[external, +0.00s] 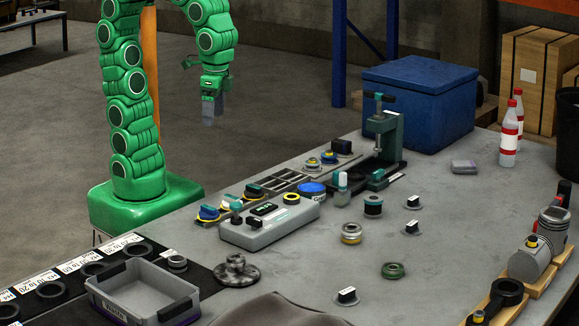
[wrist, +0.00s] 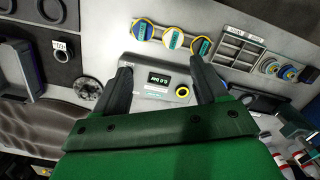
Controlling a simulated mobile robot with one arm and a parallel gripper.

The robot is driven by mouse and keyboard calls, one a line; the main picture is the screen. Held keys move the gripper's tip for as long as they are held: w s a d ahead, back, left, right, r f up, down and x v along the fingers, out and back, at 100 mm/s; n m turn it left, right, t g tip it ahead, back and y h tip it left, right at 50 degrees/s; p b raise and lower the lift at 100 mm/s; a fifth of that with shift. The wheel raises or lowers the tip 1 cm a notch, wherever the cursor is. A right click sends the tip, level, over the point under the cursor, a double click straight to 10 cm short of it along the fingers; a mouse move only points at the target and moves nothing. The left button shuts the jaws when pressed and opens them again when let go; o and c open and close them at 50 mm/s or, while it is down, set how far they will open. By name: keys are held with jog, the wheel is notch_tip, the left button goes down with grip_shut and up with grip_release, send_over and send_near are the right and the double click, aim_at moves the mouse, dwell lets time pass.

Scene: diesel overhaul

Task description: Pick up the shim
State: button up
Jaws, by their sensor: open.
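My gripper (external: 209,108) hangs in the air beyond the far edge of the bench, beside my arm, open and empty. In the wrist view its two dark fingers stand wide apart (wrist: 163,78), with a grey gauge box (wrist: 186,102) with a lit display seen between and beyond them. I cannot tell for certain which part is the shim. Several small thin discs with black grips and white labels lie on the bench: one at right centre (external: 412,203), another just below it (external: 412,228) and one near the front (external: 347,297). Nothing touches my gripper.
The gauge box (external: 268,226) stands mid-bench, with a green press (external: 385,145) behind it. A grey tray (external: 143,290) sits at front left, a blue chest (external: 420,100) at the back. Bottles (external: 510,135) and pistons (external: 532,258) line the right.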

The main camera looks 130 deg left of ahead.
jog(key=w+a+n+h, duration=0.1)
jog(key=w+a+n, duration=0.3)
jog(key=w, duration=0.6)
jog(key=w+a+n, duration=0.4)
jog(key=w+n, duration=0.1)
jog(key=w, duration=0.5)
jog(key=w+a+n+h, duration=0.1)
jog(key=w+a+n, duration=0.35)
jog(key=w, duration=0.55)
jog(key=n+t+y, duration=0.1)
jog(key=n+y, duration=0.1)
jog(key=n, duration=1.4)
send_over(416, 197)
jog(key=f, duration=1.7)
jog(key=shift+w+d+f, duration=0.15)
jog(key=shift+d+f, duration=0.2)
jog(key=shift+a+f+n, duration=0.3)
jog(key=shift+a+n, duration=0.05)
jog(key=shift+a, duration=0.05)
jog(key=shift+f, duration=1.4)
jog(key=shift+f, duration=0.1)
